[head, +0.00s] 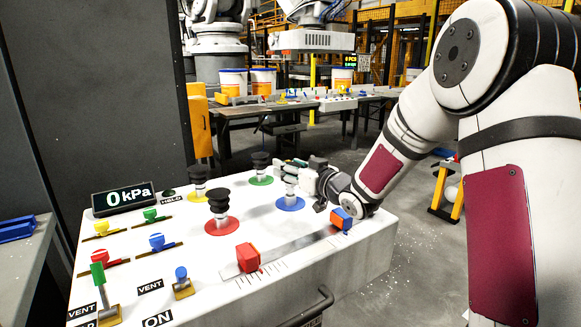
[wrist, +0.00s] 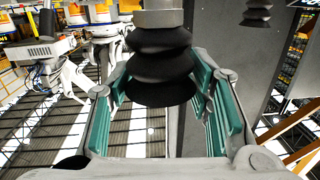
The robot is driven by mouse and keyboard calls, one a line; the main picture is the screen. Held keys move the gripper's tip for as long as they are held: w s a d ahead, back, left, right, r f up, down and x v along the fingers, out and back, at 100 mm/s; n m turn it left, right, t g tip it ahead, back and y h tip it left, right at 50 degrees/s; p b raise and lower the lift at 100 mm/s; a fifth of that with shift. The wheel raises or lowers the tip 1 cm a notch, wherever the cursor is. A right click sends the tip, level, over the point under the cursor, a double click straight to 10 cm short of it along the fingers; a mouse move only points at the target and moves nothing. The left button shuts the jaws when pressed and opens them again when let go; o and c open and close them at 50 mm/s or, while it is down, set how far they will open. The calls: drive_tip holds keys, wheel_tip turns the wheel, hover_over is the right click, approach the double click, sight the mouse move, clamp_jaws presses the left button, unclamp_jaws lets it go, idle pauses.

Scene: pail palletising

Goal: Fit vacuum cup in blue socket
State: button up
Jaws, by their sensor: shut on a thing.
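My gripper (head: 291,166) is at the far right of the white console, above the blue socket (head: 290,204). Its teal-padded fingers (wrist: 168,95) are shut on a black bellows vacuum cup (wrist: 160,65), which has a grey metal collar at the top of the wrist view. In the head view the fingers mostly hide the black bellows. The cup's pale metal stem (head: 290,188) shows below them, upright and in line with the blue disc. I cannot tell whether the stem is fully seated in the socket.
Other black cups stand on the red (head: 219,202), yellow (head: 198,178) and green (head: 260,164) sockets, close to the gripper's left.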

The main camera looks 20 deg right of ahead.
drive_tip(key=shift+f+b, duration=0.85)
drive_tip(key=shift+f, duration=0.35)
drive_tip(key=o, duration=1.3)
drive_tip(key=shift+s, duration=0.1)
drive_tip(key=v, duration=1.2)
